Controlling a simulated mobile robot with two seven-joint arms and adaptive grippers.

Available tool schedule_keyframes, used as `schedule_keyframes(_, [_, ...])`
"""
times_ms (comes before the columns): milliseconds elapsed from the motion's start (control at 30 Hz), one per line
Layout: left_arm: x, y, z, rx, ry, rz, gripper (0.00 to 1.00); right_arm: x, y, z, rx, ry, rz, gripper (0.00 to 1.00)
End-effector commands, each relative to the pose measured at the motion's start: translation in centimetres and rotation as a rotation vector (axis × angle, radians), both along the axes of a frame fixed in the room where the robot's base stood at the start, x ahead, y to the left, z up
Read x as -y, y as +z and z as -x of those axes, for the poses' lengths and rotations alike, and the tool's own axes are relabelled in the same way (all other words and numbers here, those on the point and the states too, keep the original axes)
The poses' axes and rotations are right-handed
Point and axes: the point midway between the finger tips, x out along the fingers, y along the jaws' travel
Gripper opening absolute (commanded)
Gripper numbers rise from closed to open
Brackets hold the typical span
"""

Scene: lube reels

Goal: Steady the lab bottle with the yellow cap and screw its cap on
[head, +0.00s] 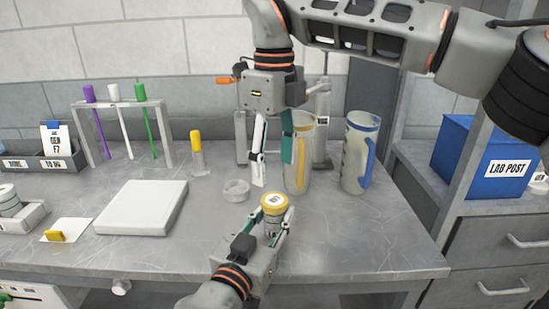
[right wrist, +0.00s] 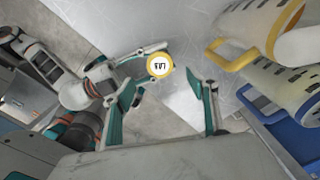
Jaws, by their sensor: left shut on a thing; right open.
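The lab bottle (head: 272,228) stands upright near the front middle of the bench. Its yellow cap (head: 274,202), with a white printed top, sits on its mouth; how tightly it is screwed I cannot tell. My left gripper (head: 271,229) is shut on the bottle's body from the front and hides part of it. My right gripper (head: 275,168) points down, open and empty, above and behind the cap. In the right wrist view the cap (right wrist: 159,66) shows beyond the open right fingers (right wrist: 172,93), apart from them, with the left gripper beside it.
A yellow-handled jug (head: 299,175) and a blue-handled jug (head: 358,155) stand close behind and right. A small clear dish (head: 236,190) and a yellow-topped tube (head: 197,155) are left of the bottle. A white pad (head: 142,207) lies farther left. The bench right of the bottle is clear.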

Motion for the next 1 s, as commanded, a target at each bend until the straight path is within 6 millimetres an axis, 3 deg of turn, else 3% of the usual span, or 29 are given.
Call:
schedule_keyframes(233, [0.0, 0.0, 0.0, 0.0, 0.0, 0.0, 0.0, 0.0, 0.6, 0.1, -0.001, 0.169, -0.002, 0.58])
schedule_keyframes(667, [0.0, 0.0, 0.0, 0.0, 0.0, 0.0, 0.0, 0.0, 0.4, 0.1, -0.001, 0.183, -0.001, 0.58])
schedule_keyframes(1000, [0.0, 0.0, 0.0, 0.001, 0.0, 0.0, 0.0, 0.1, -3.8, 0.1, -0.004, 0.185, -0.001, 0.58])
